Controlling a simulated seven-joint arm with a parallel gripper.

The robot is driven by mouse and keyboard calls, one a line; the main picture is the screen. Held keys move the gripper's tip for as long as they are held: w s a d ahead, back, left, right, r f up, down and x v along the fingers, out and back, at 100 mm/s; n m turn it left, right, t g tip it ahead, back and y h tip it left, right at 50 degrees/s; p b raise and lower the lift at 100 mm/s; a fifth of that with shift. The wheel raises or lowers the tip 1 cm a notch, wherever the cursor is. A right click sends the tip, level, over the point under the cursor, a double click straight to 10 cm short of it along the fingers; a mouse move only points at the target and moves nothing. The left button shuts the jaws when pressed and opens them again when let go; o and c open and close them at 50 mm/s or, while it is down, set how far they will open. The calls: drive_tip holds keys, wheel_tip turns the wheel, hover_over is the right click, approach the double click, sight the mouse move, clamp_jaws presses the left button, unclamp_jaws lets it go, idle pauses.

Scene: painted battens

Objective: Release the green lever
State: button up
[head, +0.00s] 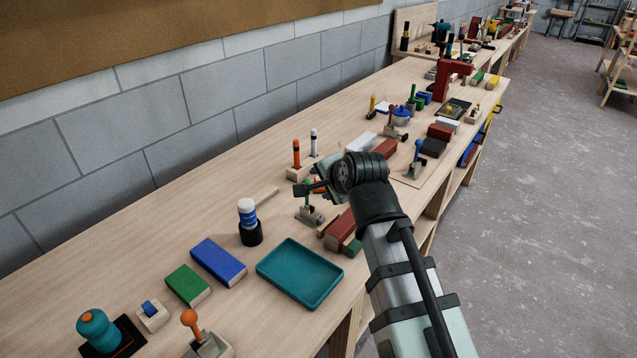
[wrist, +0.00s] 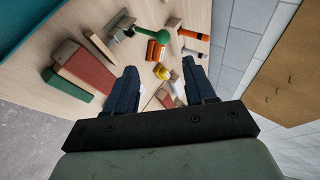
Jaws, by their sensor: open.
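The green lever (wrist: 160,33) shows in the wrist view as a green handle with a round knob, joined to a grey metal clamp (wrist: 121,30). A red batten (wrist: 85,72) and a green batten (wrist: 67,85) lie beside the clamp. My gripper (wrist: 160,68) is open, with nothing between its fingers. The green knob appears beyond the fingertips, apart from them. I cannot tell whether the clamp presses on the battens.
A teal tray (head: 300,272) lies near the front edge. A blue-and-white bottle (head: 248,222) stands left of the clamp. A blue-knobbed clamp (head: 416,160) stands farther right. Bare bench lies along the wall.

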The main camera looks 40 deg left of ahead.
drive_tip(key=shift+v, duration=1.05)
drive_tip(key=shift+f, duration=0.1)
